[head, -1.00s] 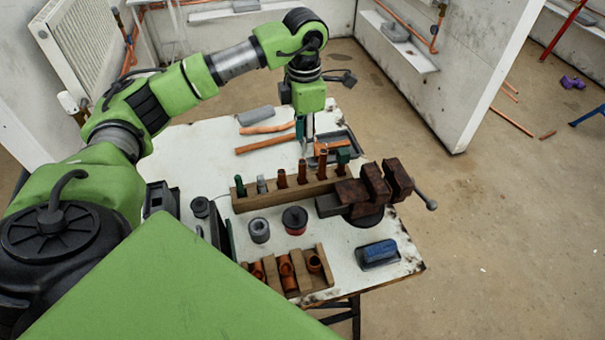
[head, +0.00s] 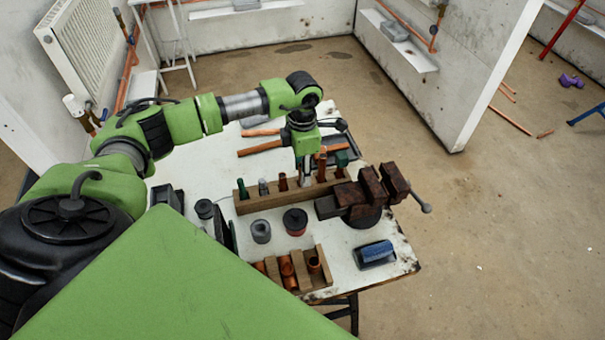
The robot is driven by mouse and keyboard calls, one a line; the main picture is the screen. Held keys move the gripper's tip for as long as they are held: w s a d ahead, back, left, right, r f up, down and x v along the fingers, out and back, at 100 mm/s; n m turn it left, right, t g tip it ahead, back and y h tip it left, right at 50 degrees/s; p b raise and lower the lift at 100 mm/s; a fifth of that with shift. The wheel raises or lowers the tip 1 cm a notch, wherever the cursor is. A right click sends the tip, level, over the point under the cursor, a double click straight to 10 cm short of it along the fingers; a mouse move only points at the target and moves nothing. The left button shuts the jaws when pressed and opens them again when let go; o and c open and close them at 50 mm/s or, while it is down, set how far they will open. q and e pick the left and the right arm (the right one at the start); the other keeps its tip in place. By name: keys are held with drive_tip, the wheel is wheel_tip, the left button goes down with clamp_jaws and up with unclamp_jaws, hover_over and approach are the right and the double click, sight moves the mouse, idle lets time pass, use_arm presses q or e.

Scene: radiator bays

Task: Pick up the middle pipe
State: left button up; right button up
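A wooden rack (head: 262,202) on the white workbench holds a row of upright items. Among them a short copper pipe (head: 283,182) stands left of my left gripper, and a taller copper pipe (head: 322,163) stands just to its right. My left gripper (head: 304,176) points down at the rack between these two. It covers the spot of the middle copper pipe, which is mostly hidden. I cannot tell whether the fingers are open or closed on it. My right gripper is out of view.
A rusty vise (head: 372,190) stands at the rack's right end. A green-topped tool (head: 241,188) is at the rack's left end. In front are a grey cylinder (head: 261,232), a black-and-red can (head: 295,221), a fittings tray (head: 322,281) and a blue block (head: 375,252).

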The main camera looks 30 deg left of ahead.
use_arm(q)
clamp_jaws()
drive_tip(key=shift+r, duration=0.1)
